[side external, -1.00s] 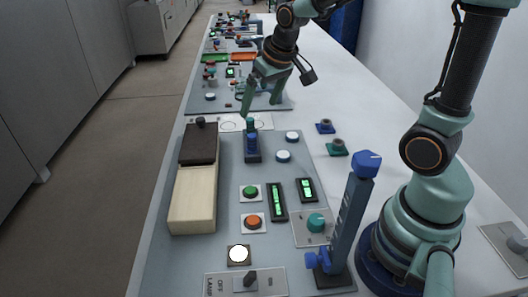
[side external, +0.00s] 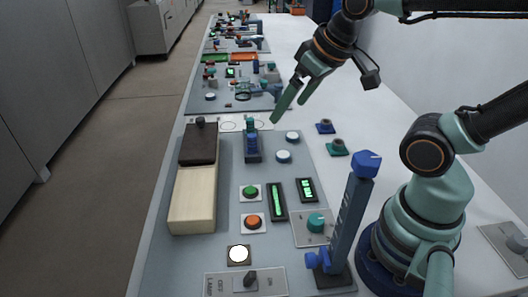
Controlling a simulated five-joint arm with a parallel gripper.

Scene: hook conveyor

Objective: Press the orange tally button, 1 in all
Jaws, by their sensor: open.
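The orange tally button (side external: 253,222) sits on a white square plate on the grey board, just below the green button (side external: 250,192) in the side view. Nothing covers it. My gripper (side external: 288,112) is open and empty. It hangs in the air above the far part of the board, well beyond the orange button and apart from it. Its two green fingers point down and to the left.
A dark-lidded wooden box (side external: 194,200) stands left of the buttons. A tall blue-handled lever (side external: 347,220) stands to the right. Lit green displays (side external: 277,201) and a teal knob (side external: 316,222) are beside the buttons. A blue-and-green upright piece (side external: 252,147) stands near my gripper.

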